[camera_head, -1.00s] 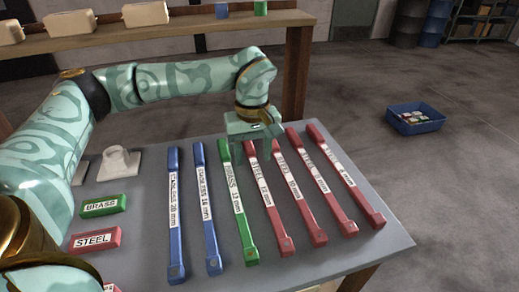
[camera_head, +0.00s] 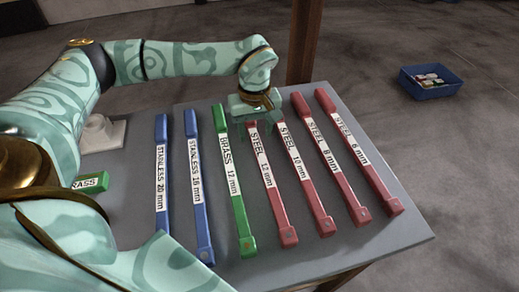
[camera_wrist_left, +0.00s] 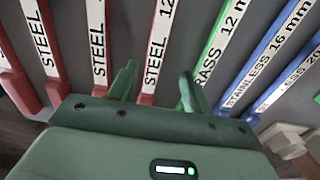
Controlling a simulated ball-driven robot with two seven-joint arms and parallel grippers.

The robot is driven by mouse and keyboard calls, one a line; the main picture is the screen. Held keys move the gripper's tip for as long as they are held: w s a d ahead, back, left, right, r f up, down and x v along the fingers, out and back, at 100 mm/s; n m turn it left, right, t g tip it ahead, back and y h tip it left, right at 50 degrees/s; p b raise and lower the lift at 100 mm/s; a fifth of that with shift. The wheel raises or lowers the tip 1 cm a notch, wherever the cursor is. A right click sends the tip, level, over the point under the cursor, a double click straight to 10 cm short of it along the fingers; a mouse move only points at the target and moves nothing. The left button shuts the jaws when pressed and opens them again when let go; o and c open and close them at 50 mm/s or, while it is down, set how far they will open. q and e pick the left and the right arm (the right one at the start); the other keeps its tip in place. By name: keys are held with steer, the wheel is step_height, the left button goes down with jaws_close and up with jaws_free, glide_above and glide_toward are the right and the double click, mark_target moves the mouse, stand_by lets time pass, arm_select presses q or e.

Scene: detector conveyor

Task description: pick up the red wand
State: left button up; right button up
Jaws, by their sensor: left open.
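Several red STEEL wands lie side by side on the grey table (camera_head: 390,255). The 12 mm red wand (camera_head: 276,200) is leftmost of them, with the 10 mm (camera_head: 311,192), 8 mm (camera_head: 342,187) and 6 mm (camera_head: 374,178) ones to its right. My left gripper (camera_head: 256,130) is open and empty at the far end of the 12 mm wand. In the left wrist view, the left gripper's fingers (camera_wrist_left: 158,82) stand either side of this wand (camera_wrist_left: 157,50); I cannot tell whether they touch it. My right gripper is not in view.
A green BRASS wand (camera_head: 235,190) lies close left of the 12 mm red wand. Two blue STAINLESS wands (camera_head: 198,200) (camera_head: 162,190) lie further left. A small green BRASS block (camera_head: 91,183) is at left. A blue bin (camera_head: 431,84) stands on the floor.

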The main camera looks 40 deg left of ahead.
mark_target(258, 148)
arm_select(q)
steer(key=f, duration=0.1)
steer(key=f+b, duration=0.1)
steer(key=f, duration=0.1)
steer(key=f+b, duration=0.1)
steer(key=f, duration=0.1)
steer(key=shift+w+d+f, duration=0.2)
steer(key=shift+d, duration=0.15)
steer(key=shift+c, duration=0.9)
jaws_close()
steer(key=shift+r, duration=0.1)
